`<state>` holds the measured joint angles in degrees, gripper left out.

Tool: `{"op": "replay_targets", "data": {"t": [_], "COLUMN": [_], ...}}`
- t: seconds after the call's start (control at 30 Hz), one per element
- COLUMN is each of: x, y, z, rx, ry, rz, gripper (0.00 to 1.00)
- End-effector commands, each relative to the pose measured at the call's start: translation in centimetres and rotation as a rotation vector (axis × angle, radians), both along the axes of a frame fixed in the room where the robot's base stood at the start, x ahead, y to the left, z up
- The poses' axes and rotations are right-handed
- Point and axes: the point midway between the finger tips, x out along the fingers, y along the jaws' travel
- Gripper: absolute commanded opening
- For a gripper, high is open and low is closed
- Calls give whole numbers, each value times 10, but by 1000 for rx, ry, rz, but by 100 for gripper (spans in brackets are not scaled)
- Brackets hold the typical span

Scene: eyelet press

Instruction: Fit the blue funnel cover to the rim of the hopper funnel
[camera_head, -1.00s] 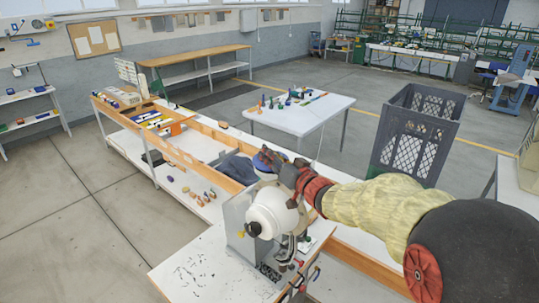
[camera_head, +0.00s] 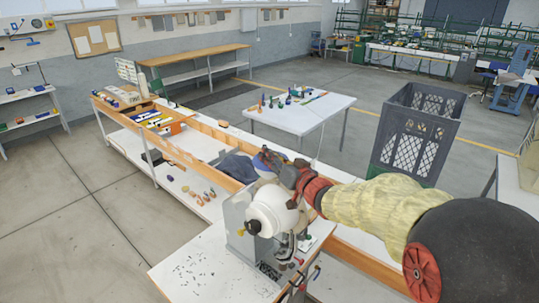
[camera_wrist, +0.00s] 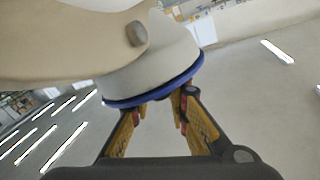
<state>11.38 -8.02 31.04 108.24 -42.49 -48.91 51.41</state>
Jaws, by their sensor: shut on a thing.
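The blue funnel cover (camera_wrist: 158,93) shows nearly edge-on in the wrist view, as a thin blue rim along the end of the white hopper funnel (camera_wrist: 150,68). The two look very close; I cannot tell whether the cover is seated or only lined up with the rim. My gripper (camera_wrist: 160,108) is shut on the cover from its outer side, with one yellow-padded finger at each side; the grasped part is mostly hidden. In the head view, a piece of the blue cover (camera_head: 260,163) shows beside my gripper (camera_head: 277,168), behind the press's white rounded body (camera_head: 268,210).
The eyelet press stands on a white bench (camera_head: 195,268) with small dark bits scattered on it. A dark cloth-like item (camera_head: 237,168) lies behind the press. A grey crate (camera_head: 418,135) stands right of the white table (camera_head: 300,113). Floor at left is clear.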

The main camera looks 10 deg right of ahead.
Motion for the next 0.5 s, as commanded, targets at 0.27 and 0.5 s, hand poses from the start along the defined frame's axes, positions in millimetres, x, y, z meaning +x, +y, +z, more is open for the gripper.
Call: {"op": "replay_targets", "data": {"t": [0.27, 0.5], "x": [0, 0], "y": [0, 0], "z": [0, 0], "rx": [0, 0], "ry": [0, 0], "rz": [0, 0], "gripper": [21, 35]}}
